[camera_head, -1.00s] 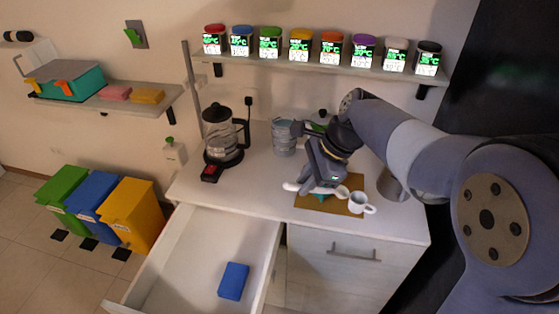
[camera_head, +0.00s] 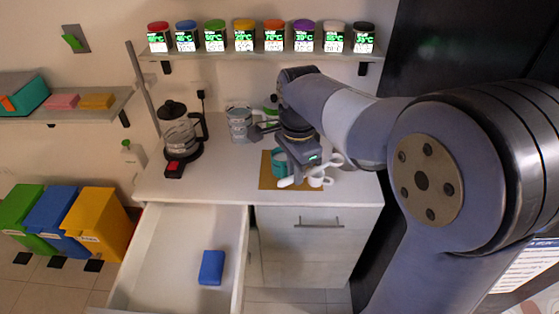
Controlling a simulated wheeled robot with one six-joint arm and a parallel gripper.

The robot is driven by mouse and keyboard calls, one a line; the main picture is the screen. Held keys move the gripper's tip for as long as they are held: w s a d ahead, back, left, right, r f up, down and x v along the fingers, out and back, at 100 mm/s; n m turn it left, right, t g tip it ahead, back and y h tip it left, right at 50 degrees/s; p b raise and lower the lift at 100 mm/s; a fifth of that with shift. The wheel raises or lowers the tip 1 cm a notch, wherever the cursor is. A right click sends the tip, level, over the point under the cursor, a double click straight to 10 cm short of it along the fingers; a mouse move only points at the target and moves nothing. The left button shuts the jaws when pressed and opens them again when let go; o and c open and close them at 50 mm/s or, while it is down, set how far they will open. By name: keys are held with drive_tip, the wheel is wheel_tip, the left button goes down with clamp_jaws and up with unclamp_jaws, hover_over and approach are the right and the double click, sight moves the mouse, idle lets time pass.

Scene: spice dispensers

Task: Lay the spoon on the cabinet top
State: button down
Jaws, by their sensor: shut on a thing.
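My gripper (camera_head: 299,170) hangs over the brown mat (camera_head: 266,172) on the right half of the white cabinet top (camera_head: 215,181). It is shut on a white elongated thing that appears to be the spoon (camera_head: 286,183). One end shows at the lower left of the gripper, and a white part also shows at its right. The middle is hidden by the gripper. I cannot tell whether the spoon touches the surface. A teal cup (camera_head: 278,158) is beside the gripper on the left, and a white mug (camera_head: 316,182) is just below it on the right.
The drawer (camera_head: 180,240) below is open with a blue block (camera_head: 211,267) inside. Spice dispensers (camera_head: 244,37) line the shelf. The top's front left is bare.

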drive_tip(key=w+a+f+n, duration=0.7)
drive_tip(key=w+a+n, duration=0.2)
drive_tip(key=w, duration=0.1)
drive_tip(key=n, duration=0.9)
hover_over(236, 192)
wheel_tip(236, 192, down, 12)
drive_tip(key=shift+r+b, duration=0.25)
drive_tip(key=shift+b, duration=0.05)
drive_tip(key=shift+f+b, duration=1.55)
drive_tip(key=shift+f, duration=1.4)
drive_tip(key=c, duration=1.3)
unclamp_jaws()
drive_tip(key=shift+r, duration=0.1)
wheel_tip(236, 192, up, 11)
drive_tip(key=b, duration=0.1)
drive_tip(key=shift+b, duration=0.4)
